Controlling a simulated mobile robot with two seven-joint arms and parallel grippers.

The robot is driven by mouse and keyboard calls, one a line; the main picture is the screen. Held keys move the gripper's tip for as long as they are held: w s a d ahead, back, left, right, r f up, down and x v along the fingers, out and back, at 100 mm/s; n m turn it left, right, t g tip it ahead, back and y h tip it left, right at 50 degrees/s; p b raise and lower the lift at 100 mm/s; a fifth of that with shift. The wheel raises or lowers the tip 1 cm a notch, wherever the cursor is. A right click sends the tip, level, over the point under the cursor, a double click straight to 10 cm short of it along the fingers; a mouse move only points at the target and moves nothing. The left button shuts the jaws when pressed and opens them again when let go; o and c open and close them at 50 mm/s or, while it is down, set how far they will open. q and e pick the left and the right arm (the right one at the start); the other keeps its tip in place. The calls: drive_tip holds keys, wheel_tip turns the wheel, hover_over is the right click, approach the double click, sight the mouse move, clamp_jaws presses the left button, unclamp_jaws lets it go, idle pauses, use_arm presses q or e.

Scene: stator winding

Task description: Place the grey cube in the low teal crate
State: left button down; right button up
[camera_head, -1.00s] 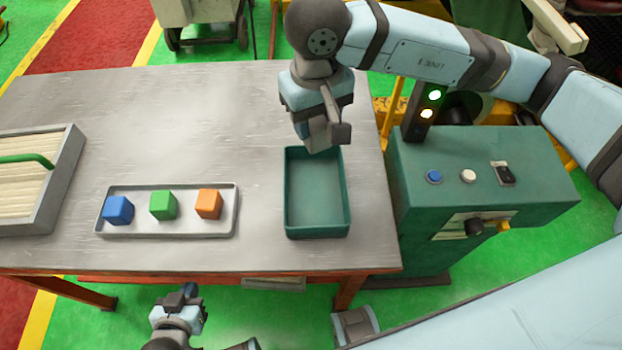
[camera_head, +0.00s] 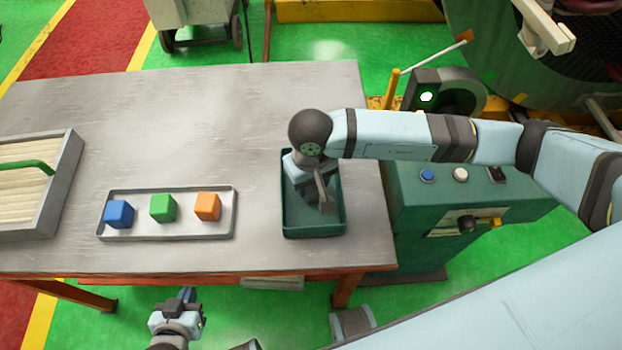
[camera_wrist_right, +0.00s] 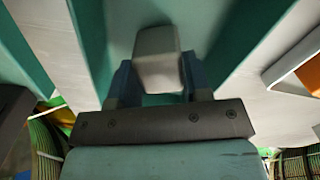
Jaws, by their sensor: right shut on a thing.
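The grey cube (camera_wrist_right: 158,58) sits between the fingers of my right gripper (camera_wrist_right: 158,82) in the right wrist view. The gripper is shut on it. In the head view my right gripper (camera_head: 326,203) is down inside the low teal crate (camera_head: 341,222), and the cube is hidden or too small to tell there. The crate's walls show on both sides of the cube in the right wrist view (camera_wrist_right: 236,45). I cannot tell if the cube touches the crate's floor. My left gripper (camera_head: 187,295) is beyond the table's front edge, with nothing visible in it.
A pale tray (camera_head: 130,234) with a blue cube (camera_head: 118,214), a green cube (camera_head: 163,207) and an orange cube (camera_head: 207,206) lies left of the crate. A green control cabinet (camera_head: 410,235) stands right of the table.

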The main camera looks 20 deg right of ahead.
use_arm(q)
drive_tip(key=shift+r, duration=0.1)
use_arm(e)
drive_tip(key=shift+f, duration=0.15)
drive_tip(key=shift+f+b, duration=0.15)
drive_tip(key=shift+b, duration=0.15)
drive_tip(key=o, duration=0.9)
drive_tip(key=shift+o, duration=0.2)
drive_tip(key=shift+r+p, duration=0.35)
drive_tip(key=shift+r, duration=0.05)
use_arm(q)
drive_tip(key=shift+w+f+b, duration=0.1)
drive_tip(key=shift+f+b, duration=0.15)
drive_tip(key=shift+b, duration=0.35)
use_arm(e)
wheel_tip(320, 180, up, 12)
drive_tip(key=shift+f, duration=0.2)
